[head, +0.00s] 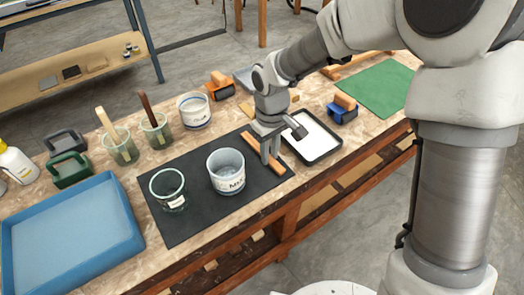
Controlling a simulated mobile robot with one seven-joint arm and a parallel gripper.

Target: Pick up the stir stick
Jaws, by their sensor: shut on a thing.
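The stir stick (278,167) is a flat, light wooden strip at the right side of the black mat (200,232), running slantwise beside the white mixing cup. My gripper (269,157) points down and is shut on the stick near its middle, hiding part of it. Both ends of the stick show on either side of the fingers. The stick is at or very near the mat; I cannot tell whether it touches it.
The white cup (227,180) and a green cup (168,192) stand close on the left. A black-rimmed tray with white content (314,143) lies right of the gripper. A blue tray (70,245), cups with handles (119,150) and a blue-orange tool (342,109) are around.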

